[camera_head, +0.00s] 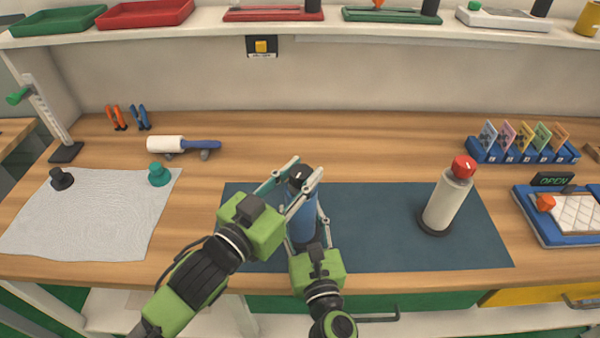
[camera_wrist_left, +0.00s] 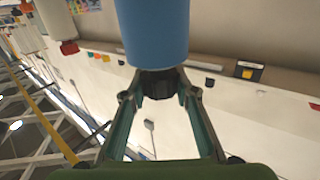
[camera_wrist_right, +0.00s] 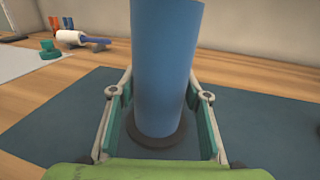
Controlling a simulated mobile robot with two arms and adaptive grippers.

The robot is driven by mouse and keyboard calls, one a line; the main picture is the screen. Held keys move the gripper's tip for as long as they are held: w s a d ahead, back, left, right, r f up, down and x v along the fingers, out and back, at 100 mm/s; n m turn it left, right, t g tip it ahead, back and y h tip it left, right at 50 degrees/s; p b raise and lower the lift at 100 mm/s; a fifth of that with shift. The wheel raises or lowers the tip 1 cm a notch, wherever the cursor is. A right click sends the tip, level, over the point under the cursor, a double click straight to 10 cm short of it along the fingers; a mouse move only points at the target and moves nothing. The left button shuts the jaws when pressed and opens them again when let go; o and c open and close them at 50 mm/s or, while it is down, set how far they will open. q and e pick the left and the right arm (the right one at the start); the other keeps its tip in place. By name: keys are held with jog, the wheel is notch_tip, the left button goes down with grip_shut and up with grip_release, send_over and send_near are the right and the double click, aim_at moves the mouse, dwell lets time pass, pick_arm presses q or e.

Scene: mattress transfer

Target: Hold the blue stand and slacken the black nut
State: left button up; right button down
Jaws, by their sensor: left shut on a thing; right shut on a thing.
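The blue stand (camera_head: 302,222) stands upright on the dark blue mat, left of its middle; it also shows in the left wrist view (camera_wrist_left: 155,30) and the right wrist view (camera_wrist_right: 165,70). The black nut (camera_head: 299,172) sits on its top and shows in the left wrist view (camera_wrist_left: 158,84). My left gripper (camera_head: 296,180) is shut on the black nut, one finger on each side. My right gripper (camera_head: 307,232) is shut on the lower body of the blue stand, just above its black round base (camera_wrist_right: 158,138). The fingers hide part of the nut and stand.
A white stand with a red top (camera_head: 447,200) stands on the mat (camera_head: 375,230) to the right. A white cloth (camera_head: 95,220) with small knobs lies left. A roller (camera_head: 180,144), card rack (camera_head: 520,152) and blue tray (camera_head: 560,230) stand around. A shelf (camera_head: 220,28) runs above.

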aim_at(296, 181)
pick_arm(q)
jog(key=shift+n+t+y, duration=0.9)
jog(key=shift+n+y, duration=0.3)
jog(key=shift+y, duration=0.5)
pick_arm(e)
jog(key=shift+a+r, duration=0.1)
jog(key=shift+r, duration=0.05)
pick_arm(q)
jog(key=shift+r, duration=0.1)
jog(key=o, duration=1.1)
jog(key=v, duration=0.7)
jog(key=shift+s+a, duration=0.1)
jog(key=shift+s, duration=0.2)
